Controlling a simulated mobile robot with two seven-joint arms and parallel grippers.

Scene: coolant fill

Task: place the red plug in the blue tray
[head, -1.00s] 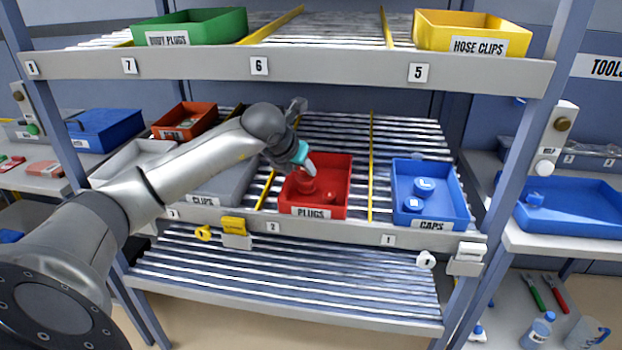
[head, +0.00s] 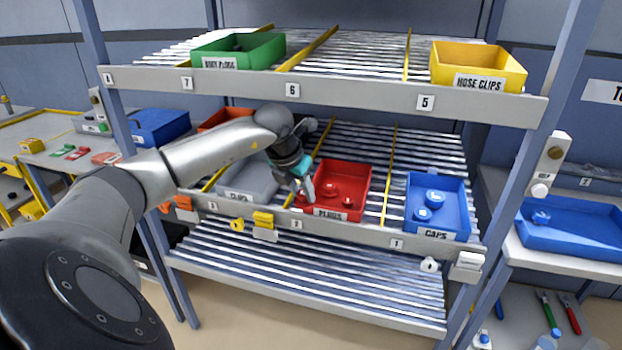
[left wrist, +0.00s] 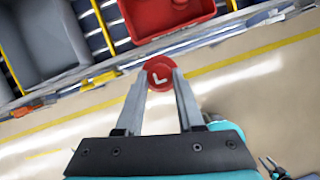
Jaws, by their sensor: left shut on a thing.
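My left gripper (head: 304,191) is in front of the left side of the red PLUGS bin (head: 363,182). It is shut on a red plug marked L, which shows between the fingertips in the left wrist view (left wrist: 160,73). In that view the plug is apart from the red bin (left wrist: 190,18). More red plugs (head: 330,189) lie in the bin. A wide blue tray (head: 590,244) stands on the bench at the right, with a blue part in it. My right gripper is not in view.
A blue CAPS bin (head: 452,227) with blue caps sits right of the red bin, and a grey CLIPS bin (head: 247,182) left of it. A rack upright (head: 520,200) stands between the shelf and the right bench. Another blue bin (head: 160,127) is at the left.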

